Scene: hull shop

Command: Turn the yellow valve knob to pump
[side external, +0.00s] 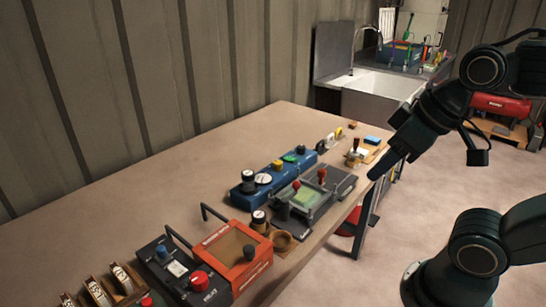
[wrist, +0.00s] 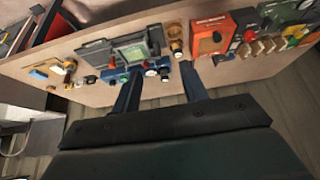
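The yellow valve knob (side external: 277,166) stands on a long blue block (side external: 262,184) on the workbench, between a white dial and a green part. Any position marks or a pump label are too small to read. In the wrist view the blue block (wrist: 157,72) shows at and between the fingertips, partly hidden by them; the yellow knob is not clear there. My gripper (wrist: 160,70) has its two fingers apart with nothing between them. In the side view my gripper (side external: 374,175) is at the bench's right edge, well to the right of the knob and apart from it.
A grey device with a green screen and red-topped lever (side external: 321,176) stands between my gripper and the blue block. An orange-red box (side external: 234,256) and a black panel (side external: 180,275) stand nearer the camera. The bench behind the blue block (side external: 200,180) is clear.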

